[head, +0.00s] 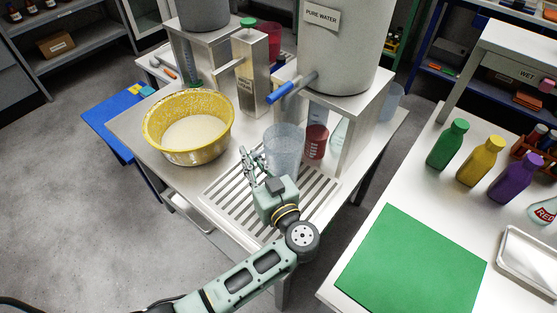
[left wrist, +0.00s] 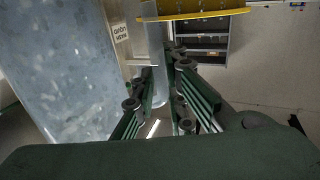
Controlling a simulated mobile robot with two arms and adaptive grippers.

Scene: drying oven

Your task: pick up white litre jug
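A pale, translucent jug (head: 283,150), which looks like the white litre jug, stands upright on the slatted drain area of the steel table. My left gripper (head: 250,163) is just to the left of it, with its fingers beside the jug rather than around it. In the left wrist view a large mottled translucent wall, apparently the jug (left wrist: 60,70), fills the left side, outside the fingers. The left gripper (left wrist: 160,100) has its fingers apart there, with nothing clearly held between them. Whether a finger touches the jug cannot be told. My right gripper is not in view.
A red jug (head: 316,141) stands close behind the pale jug. A yellow basin (head: 188,138) of white material is to the left. The PURE WATER tank (head: 345,50) with its blue-handled tap (head: 280,92) rises behind. A green mat (head: 410,268) lies on the right bench.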

